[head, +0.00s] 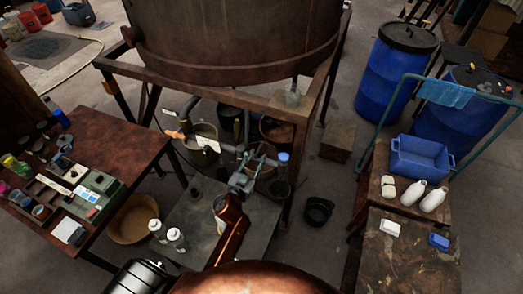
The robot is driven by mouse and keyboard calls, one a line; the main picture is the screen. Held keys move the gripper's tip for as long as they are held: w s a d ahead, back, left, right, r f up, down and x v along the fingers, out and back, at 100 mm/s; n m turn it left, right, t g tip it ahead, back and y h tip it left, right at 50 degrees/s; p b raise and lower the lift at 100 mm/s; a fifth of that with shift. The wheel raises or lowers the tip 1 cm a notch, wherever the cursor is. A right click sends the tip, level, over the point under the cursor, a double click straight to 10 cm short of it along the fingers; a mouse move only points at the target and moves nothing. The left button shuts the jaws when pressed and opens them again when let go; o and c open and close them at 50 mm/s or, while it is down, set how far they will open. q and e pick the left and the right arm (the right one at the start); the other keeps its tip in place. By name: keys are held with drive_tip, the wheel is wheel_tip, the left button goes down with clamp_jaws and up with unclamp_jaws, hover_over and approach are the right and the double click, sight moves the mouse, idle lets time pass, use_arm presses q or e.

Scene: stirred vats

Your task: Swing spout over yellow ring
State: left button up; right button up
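A dark curved pipe, which looks like the spout (188,108), stands under the large vat (235,35), with an orange piece at its lower left. A pale tag hangs beside it above a bucket (203,131). I cannot make out a clear yellow ring; the bucket rims below the vat are small and dim. My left gripper (264,153) is right of the spout and apart from it, above another bucket (266,174). Its fingers look spread with nothing between them. My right gripper is not in view.
The vat's rusty frame (148,73) surrounds the buckets. Bottles (176,239) stand on a low grey platform (262,225). A cluttered brown table (110,138) is at left. A blue crate (421,158) and white bottles are at right. A black bowl (319,210) is on the floor.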

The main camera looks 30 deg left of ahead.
sight(258, 152)
use_arm(q)
drive_tip(key=w, duration=0.2)
drive_tip(key=shift+w+a+f, duration=0.15)
drive_tip(key=shift+w+a, duration=0.15)
drive_tip(key=shift+a, duration=0.1)
drive_tip(key=shift+w+a, duration=0.1)
drive_tip(key=shift+w, duration=0.6)
drive_tip(key=c, duration=0.7)
clamp_jaws()
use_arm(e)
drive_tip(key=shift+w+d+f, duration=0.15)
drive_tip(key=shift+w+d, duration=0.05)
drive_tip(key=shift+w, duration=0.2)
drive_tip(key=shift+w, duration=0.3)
